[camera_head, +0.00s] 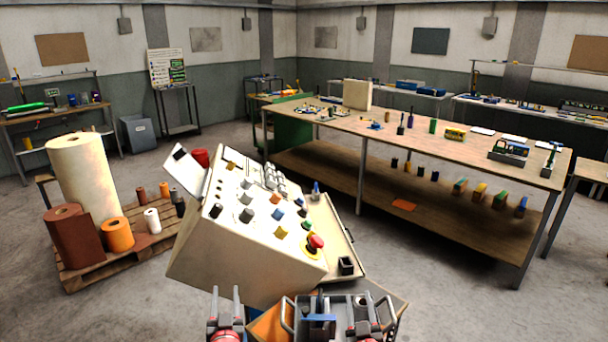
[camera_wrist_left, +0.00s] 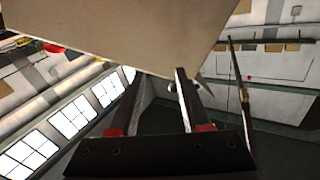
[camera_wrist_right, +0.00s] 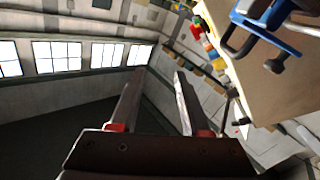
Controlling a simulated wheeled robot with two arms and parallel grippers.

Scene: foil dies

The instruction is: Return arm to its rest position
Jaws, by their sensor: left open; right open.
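My left gripper (camera_head: 225,302) is at the bottom of the head view, just in front of the lower edge of the cream control console (camera_head: 240,275). Its two fingers stand apart with nothing between them; the left wrist view also shows the empty fingers (camera_wrist_left: 157,95). My right gripper (camera_head: 362,312) is at the bottom, to the right of the left one, in front of or over a grey tray area. Its fingers are apart and empty in the right wrist view (camera_wrist_right: 160,85). Both grippers point upward. The arms behind them are mostly out of view.
The console carries knobs and a red emergency button (camera_head: 316,241). A tray with metal handles (camera_head: 378,300) sits close by the right gripper. A long workbench (camera_head: 400,137) stands behind to the right. Rolls stand on a pallet (camera_head: 80,270) at left. Open floor lies between.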

